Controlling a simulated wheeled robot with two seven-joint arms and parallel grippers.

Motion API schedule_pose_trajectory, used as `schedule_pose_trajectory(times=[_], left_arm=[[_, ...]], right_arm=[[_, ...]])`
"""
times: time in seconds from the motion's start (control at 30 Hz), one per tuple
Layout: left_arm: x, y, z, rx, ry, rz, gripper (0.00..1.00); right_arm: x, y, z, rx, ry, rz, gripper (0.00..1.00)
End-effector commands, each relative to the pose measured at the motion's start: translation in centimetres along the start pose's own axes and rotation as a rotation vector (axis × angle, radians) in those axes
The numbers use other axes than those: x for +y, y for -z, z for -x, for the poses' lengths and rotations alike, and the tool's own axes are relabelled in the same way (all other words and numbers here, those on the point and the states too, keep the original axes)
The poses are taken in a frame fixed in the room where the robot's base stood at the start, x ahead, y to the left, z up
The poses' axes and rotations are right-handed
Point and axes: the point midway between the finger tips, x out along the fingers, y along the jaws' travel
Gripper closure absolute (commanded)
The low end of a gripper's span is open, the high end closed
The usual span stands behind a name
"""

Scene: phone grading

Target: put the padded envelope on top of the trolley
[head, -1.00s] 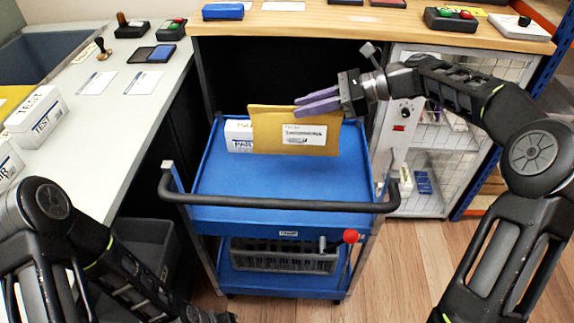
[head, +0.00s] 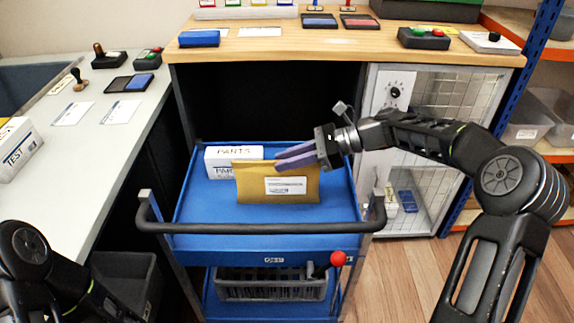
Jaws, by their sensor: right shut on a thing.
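The padded envelope (head: 254,187) is yellow-brown with a white label and stands roughly upright over the trolley's top tray. My right gripper (head: 292,159) reaches in from the right and is shut on the envelope's upper edge. Whether the envelope's lower edge touches the tray I cannot tell. The trolley (head: 200,208) is blue with a black push bar at the front. My left arm shows at the lower left, but its gripper is out of the frame.
A white PARTS box (head: 219,160) lies on the tray behind the envelope. A grey crate (head: 271,290) is on the lower shelf, with a red-knobbed lever (head: 338,258) beside it. A wooden bench (head: 345,44) stands behind. The tray's front is clear.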

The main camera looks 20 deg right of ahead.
Motion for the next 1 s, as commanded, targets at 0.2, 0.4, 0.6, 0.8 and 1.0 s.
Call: schedule_pose_trajectory(times=[0.2, 0.4, 0.6, 0.8, 1.0], left_arm=[[-0.1, 0.0, -0.2, 0.0, 0.0, 0.0, 1.0], [-0.1, 0.0, -0.2, 0.0, 0.0, 0.0, 1.0], [-0.1, 0.0, -0.2, 0.0, 0.0, 0.0, 1.0], [-0.1, 0.0, -0.2, 0.0, 0.0, 0.0, 1.0], [0.0, 0.0, 0.1, 0.0, 0.0, 0.0, 1.0]], right_arm=[[0.0, 0.8, -0.4, -0.001, -0.001, 0.002, 1.0], [0.0, 0.9, -0.4, 0.0, -0.001, 0.001, 0.73], [0.0, 0.8, -0.4, 0.0, -0.001, 0.002, 0.59], [0.0, 0.8, -0.3, 0.0, 0.0, 0.002, 0.59], [-0.1, 0.7, 0.8, 0.001, 0.002, 0.002, 0.59]])
